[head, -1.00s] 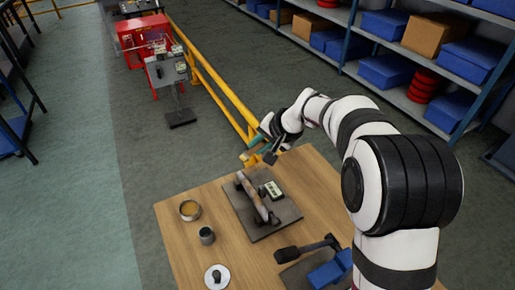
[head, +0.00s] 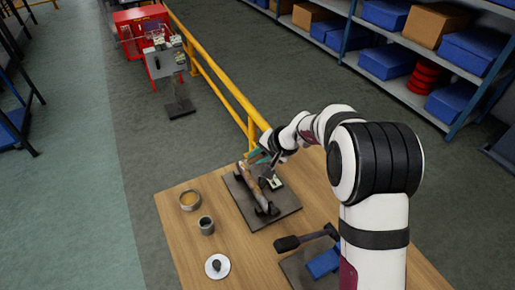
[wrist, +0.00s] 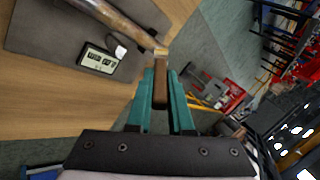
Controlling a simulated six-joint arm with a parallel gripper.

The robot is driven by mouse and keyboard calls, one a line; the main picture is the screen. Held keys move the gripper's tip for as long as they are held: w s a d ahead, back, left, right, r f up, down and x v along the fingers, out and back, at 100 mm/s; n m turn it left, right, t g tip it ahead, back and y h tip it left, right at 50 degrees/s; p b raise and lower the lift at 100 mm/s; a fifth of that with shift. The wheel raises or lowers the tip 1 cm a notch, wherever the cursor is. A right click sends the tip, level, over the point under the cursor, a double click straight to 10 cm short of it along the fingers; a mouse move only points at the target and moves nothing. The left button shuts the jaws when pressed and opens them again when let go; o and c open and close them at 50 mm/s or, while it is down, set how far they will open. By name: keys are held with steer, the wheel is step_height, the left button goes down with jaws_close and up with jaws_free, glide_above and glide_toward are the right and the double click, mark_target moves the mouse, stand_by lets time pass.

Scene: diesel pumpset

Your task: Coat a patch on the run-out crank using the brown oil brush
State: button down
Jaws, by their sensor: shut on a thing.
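The crank (head: 256,193), a worn metal shaft, lies on black supports on a dark plate (head: 284,205) on the wooden table. Its end also shows in the wrist view (wrist: 118,22), at the top. My gripper (head: 258,156), with teal fingers, is over the far end of the crank. In the wrist view my gripper (wrist: 160,88) is shut on the brown oil brush (wrist: 160,94). The brush points at the crank's end, and its tip appears at or very near the metal. I cannot tell whether they touch.
A small digital readout (head: 274,183) sits on the plate beside the crank. A bowl of amber liquid (head: 190,200), a dark cup (head: 206,225) and a white dish (head: 217,267) stand at the left. A black-headed tool (head: 305,240) lies near a blue block (head: 323,263).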

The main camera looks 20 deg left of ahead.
steer(key=shift+s+d, duration=3.75)
steer(key=shift+w+a+f, duration=0.15)
steer(key=shift+w+a, duration=1.7)
steer(key=shift+w+a+f, duration=0.15)
steer(key=shift+w+a, duration=1.65)
steer(key=shift+a, duration=0.05)
steer(key=shift+w+a+r, duration=0.1)
steer(key=shift+r, duration=3.95)
